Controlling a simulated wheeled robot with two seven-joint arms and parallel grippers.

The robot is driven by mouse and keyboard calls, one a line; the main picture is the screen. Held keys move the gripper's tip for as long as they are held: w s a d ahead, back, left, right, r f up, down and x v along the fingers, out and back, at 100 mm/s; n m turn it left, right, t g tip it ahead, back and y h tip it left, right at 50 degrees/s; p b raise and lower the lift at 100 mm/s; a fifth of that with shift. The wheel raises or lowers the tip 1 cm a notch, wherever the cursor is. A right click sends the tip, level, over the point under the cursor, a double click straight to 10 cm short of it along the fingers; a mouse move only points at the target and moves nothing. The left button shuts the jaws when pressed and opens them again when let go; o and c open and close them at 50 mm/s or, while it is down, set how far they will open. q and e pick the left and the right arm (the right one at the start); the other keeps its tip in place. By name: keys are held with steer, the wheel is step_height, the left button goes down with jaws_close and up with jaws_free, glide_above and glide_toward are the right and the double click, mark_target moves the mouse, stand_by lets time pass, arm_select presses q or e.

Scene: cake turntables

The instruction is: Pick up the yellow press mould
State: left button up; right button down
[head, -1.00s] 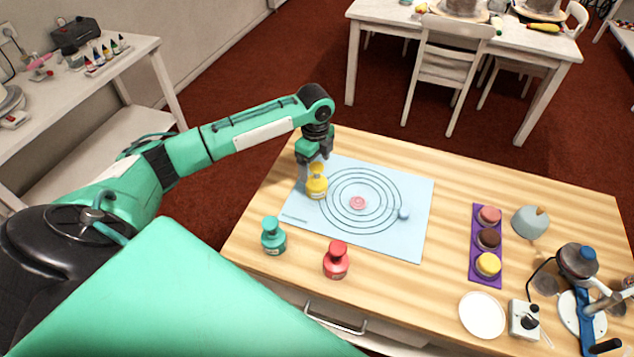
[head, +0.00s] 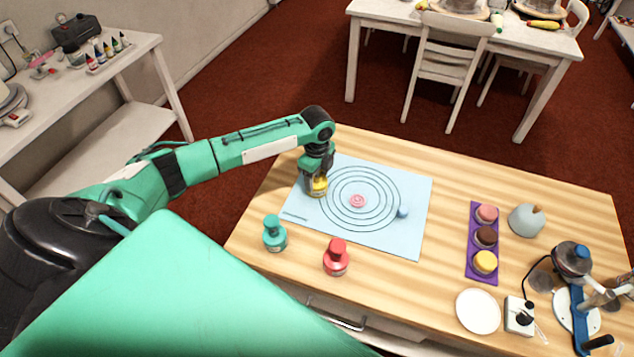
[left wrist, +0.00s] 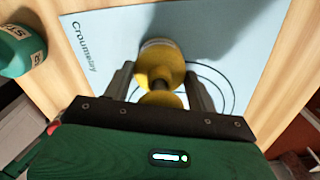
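The yellow press mould (head: 320,186) stands at the left part of the pale blue mat (head: 420,190). My left gripper (head: 316,178) is down over it from above and hides its upper part in the head view. In the left wrist view, the yellow mould (left wrist: 160,62) is between the two fingers of my left gripper (left wrist: 160,76). The fingers are apart, with gaps showing beside the mould's narrow neck. My right gripper is out of view.
A pink disc (head: 358,201) lies in the mat's printed rings, with a small blue piece (head: 403,211) to its right. A purple tray (head: 471,262) with coloured discs, a white plate (head: 478,311) and a blue-grey dome (head: 526,220) stand on the right.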

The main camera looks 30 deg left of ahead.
arm_select(q)
steer(key=shift+c, duration=0.9)
steer(key=shift+r, duration=0.15)
